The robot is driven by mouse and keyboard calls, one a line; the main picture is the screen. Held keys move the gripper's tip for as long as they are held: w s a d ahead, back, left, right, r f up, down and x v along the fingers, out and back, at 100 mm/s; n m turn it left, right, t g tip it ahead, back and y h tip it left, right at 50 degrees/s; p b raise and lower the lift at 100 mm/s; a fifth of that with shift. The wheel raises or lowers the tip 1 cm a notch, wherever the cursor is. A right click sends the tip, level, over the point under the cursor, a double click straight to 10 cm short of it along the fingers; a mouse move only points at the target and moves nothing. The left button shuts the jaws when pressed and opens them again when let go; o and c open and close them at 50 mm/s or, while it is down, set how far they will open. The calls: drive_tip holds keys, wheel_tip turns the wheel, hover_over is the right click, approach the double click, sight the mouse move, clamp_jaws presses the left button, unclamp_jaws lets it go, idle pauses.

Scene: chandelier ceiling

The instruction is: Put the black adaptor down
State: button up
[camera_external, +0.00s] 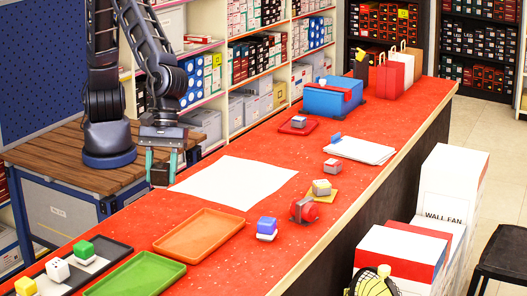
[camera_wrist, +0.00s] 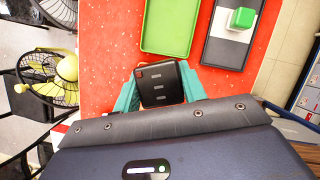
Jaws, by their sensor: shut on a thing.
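The black adaptor (camera_wrist: 161,86) is a dark block with several slots on its face, seen in the middle of the wrist view. My gripper (camera_wrist: 161,72), with teal fingers, is shut on it, one finger on each side. In the external view my gripper (camera_external: 161,166) points down near the left edge of the red counter (camera_external: 230,140), left of a white sheet (camera_external: 235,182). The adaptor shows there as a dark shape (camera_external: 160,174) between the fingers. Its height above the counter is hard to tell.
An orange tray (camera_external: 199,235), a green tray (camera_external: 138,274) and a dark tray (camera_external: 108,247) with small blocks lie at the near end. A blue block (camera_external: 267,225) and a red item (camera_external: 304,210) stand along the right. A blue box (camera_external: 330,99) stands farther back.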

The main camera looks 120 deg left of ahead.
drive_tip(key=w+a+n+t+y, duration=0.1)
drive_tip(key=w+a+n, duration=0.1)
drive_tip(key=w+a, duration=0.5)
drive_tip(key=w+a+n+t, duration=0.1)
drive_tip(key=w+a+n, duration=0.3)
drive_tip(key=w, duration=0.5)
drive_tip(key=shift+m, duration=0.7)
drive_tip(key=f, duration=2)
drive_tip(key=shift+a+f, duration=0.1)
drive_tip(key=shift+a, duration=0.2)
drive_tip(key=shift+f, duration=0.1)
drive_tip(key=o, duration=1)
